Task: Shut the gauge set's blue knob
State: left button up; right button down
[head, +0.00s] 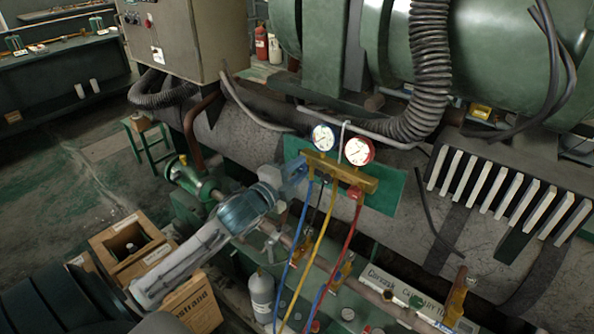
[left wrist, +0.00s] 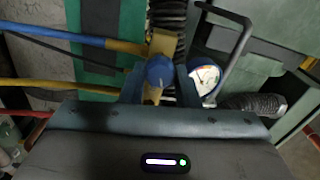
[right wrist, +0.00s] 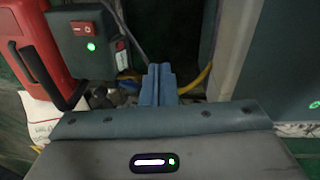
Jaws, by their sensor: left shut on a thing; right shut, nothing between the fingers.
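The gauge set's brass manifold (head: 338,173) hangs on a hook in front of a green panel, with a blue-rimmed gauge (head: 323,137) and a red-rimmed gauge (head: 358,151) on top. My left gripper (head: 297,170) is at the manifold's left end. In the left wrist view the blue knob (left wrist: 160,72) sits between its two fingers, which are shut on it. The fingers mostly hide the knob in the head view. The red knob (head: 356,192) is at the other end. My right gripper (right wrist: 160,70) is shut and empty in the right wrist view.
Blue, yellow (head: 322,245) and red (head: 349,240) hoses hang below the manifold. A grey cylinder (head: 262,295) and open cardboard box (head: 128,245) stand below.

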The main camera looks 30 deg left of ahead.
pick_arm(q)
jog(key=shift+f+m, duration=0.1)
jog(key=shift+m, duration=1.9)
jog(key=o, duration=1)
jog(key=shift+c, duration=0.2)
jog(key=shift+b, duration=0.3)
jog(key=s, duration=1)
jog(key=shift+s+a, duration=0.4)
